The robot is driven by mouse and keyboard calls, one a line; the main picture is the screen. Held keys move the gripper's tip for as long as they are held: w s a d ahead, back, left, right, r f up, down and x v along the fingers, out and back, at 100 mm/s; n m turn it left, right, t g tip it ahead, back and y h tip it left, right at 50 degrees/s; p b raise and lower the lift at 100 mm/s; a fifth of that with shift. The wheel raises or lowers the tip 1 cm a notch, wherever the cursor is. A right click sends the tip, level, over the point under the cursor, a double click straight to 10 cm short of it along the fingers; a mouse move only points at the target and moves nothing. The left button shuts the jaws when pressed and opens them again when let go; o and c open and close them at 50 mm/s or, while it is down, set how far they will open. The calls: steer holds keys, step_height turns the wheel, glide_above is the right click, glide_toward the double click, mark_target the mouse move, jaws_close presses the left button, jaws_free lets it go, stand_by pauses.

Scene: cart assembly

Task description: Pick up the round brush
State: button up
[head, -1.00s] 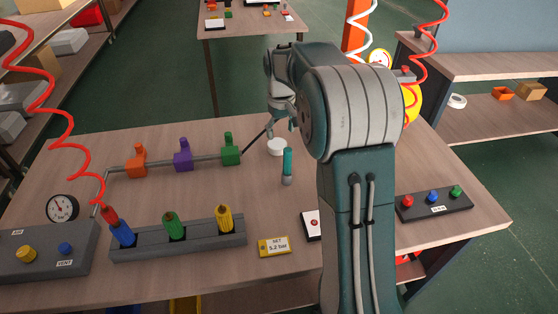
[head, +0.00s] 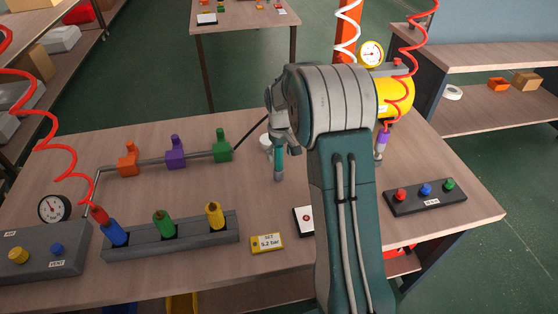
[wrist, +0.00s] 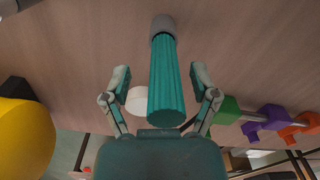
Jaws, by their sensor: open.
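A teal ribbed handle with a grey end (head: 279,168) stands on the bench; I take it for the round brush, though no bristles show. In the wrist view the teal handle (wrist: 167,90) points at the camera. My gripper (wrist: 161,76) is open, one finger on each side of the handle, with gaps between them. In the head view my gripper (head: 280,143) is just above and around the handle's top, partly hiding it.
A white round piece (head: 265,142) lies close beside the handle. A rail with orange, purple and green valves (head: 175,155) is to the left. The grey rack (head: 190,238) with coloured connectors is in front. A yellow tank (head: 396,97) and purple-handled tool (head: 382,142) are to the right.

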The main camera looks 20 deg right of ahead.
steer(key=shift+c, duration=1)
steer(key=c, duration=0.6)
steer(key=shift+a+r, duration=0.1)
steer(key=shift+a, duration=0.15)
jaws_close()
steer(key=shift+a, duration=0.15)
steer(key=shift+d+r, duration=0.25)
steer(key=shift+r, duration=0.05)
step_height(320, 180, up, 9)
steer(key=shift+r, duration=0.2)
